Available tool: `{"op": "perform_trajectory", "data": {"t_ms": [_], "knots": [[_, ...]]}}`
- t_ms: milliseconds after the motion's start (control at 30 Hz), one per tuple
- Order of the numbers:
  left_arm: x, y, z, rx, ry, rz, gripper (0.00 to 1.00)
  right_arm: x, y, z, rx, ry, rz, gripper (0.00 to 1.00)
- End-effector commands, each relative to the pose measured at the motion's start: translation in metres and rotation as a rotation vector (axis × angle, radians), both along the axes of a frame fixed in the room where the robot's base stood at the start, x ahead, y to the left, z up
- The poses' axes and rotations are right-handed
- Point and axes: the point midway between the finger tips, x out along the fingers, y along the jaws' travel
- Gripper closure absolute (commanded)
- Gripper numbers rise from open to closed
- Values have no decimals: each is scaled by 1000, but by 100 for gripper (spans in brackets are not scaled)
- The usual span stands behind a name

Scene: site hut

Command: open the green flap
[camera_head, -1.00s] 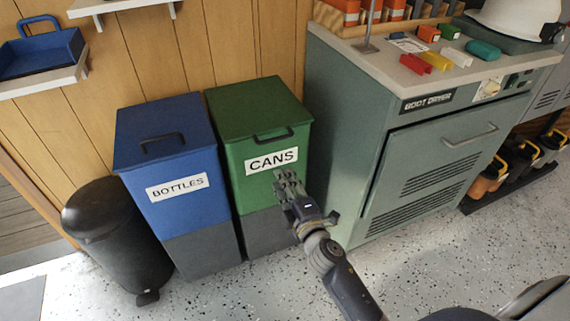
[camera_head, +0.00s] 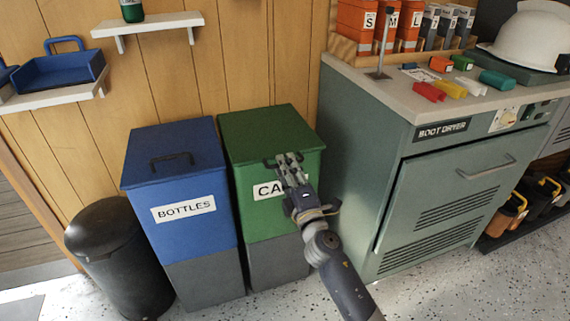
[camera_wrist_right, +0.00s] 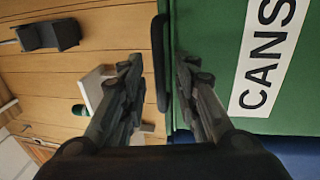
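The green flap (camera_head: 262,128) is the lid of the green bin labelled CANS (camera_head: 270,220). It lies closed. Its dark handle (camera_head: 269,163) sits at the front edge and is partly covered by my right gripper (camera_head: 288,162). In the right wrist view the handle (camera_wrist_right: 159,62) shows as a dark bar between the two fingers of the open right gripper (camera_wrist_right: 159,75), with a gap on both sides. The gripper also hides part of the CANS label (camera_wrist_right: 268,50). My left gripper is not in view.
A blue bin labelled BOTTLES (camera_head: 185,215) stands close on the left, with a black bin (camera_head: 112,255) beyond it. The boot dryer (camera_head: 440,190) stands to the right. A wall shelf (camera_head: 150,24) is above. The speckled floor in front is free.

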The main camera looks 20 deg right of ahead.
Motion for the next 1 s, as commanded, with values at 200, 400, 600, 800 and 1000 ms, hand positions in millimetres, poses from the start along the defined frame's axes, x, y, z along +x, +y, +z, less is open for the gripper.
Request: {"op": "perform_trajectory", "data": {"t_ms": [200,400,600,800,1000], "knots": [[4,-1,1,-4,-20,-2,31,16,1,3,1,0,0,71],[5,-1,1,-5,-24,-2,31,18,1,3,1,1,0,71],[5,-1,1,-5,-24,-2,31,18,1,3,1,1,0,92],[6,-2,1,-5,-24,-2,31,18,1,3,1,1,0,100],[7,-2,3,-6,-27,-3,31,18,1,4,1,3,0,100]]}}
